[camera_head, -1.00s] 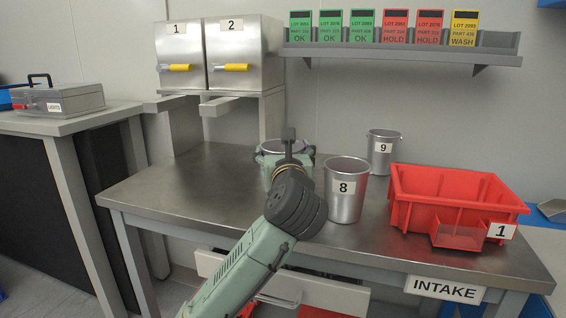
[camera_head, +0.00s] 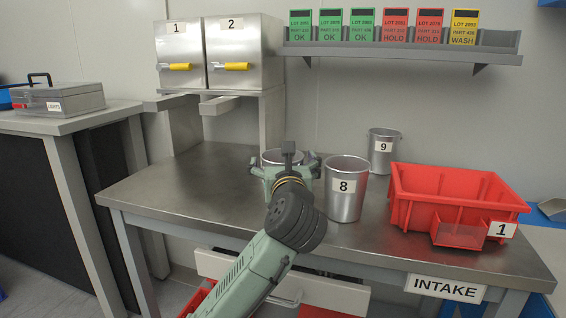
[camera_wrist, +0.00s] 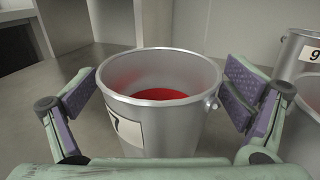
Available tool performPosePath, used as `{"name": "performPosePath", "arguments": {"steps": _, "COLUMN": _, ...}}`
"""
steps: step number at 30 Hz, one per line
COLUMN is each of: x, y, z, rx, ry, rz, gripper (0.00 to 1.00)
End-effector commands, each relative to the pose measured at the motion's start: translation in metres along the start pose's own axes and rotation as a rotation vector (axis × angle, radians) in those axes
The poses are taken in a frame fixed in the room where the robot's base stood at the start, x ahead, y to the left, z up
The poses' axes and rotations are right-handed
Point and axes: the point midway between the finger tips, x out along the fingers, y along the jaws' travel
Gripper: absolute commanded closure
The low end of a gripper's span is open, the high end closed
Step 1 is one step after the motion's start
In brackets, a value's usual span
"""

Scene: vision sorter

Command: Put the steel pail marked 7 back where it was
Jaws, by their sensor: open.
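The steel pail marked 7 (camera_wrist: 160,105) stands upright on the steel table in the wrist view, with red showing inside it. Part of its label shows at its lower left. In the head view its rim (camera_head: 284,157) shows behind my arm, which hides most of the pail. My gripper (camera_wrist: 165,88) is open, with one finger on each side of the pail. A gap shows on the left, and a narrow gap on the right near the handle stud. My gripper is also around the pail in the head view (camera_head: 286,170).
The pail marked 8 (camera_head: 345,200) stands close on the right, and the pail marked 9 (camera_head: 382,153) behind it. A red bin (camera_head: 450,195) is farther right. The steel table (camera_head: 180,195) is clear on the left. Two numbered steel boxes (camera_head: 215,80) stand at the back left.

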Motion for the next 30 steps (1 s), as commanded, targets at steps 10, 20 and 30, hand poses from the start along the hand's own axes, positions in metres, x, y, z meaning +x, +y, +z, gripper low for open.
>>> {"name": "performPosePath", "arguments": {"steps": 10, "x": -0.012, "y": 0.000, "z": 0.003, "rx": 0.000, "ry": -0.003, "rz": -0.002, "gripper": 0.05}}
{"name": "performPosePath", "arguments": {"steps": 20, "x": -0.081, "y": 0.000, "z": 0.003, "rx": 0.001, "ry": -0.005, "rz": -0.001, "gripper": 0.05}}
{"name": "performPosePath", "arguments": {"steps": 30, "x": -0.119, "y": 0.000, "z": 0.003, "rx": 0.000, "ry": -0.001, "rz": 0.000, "gripper": 0.05}}
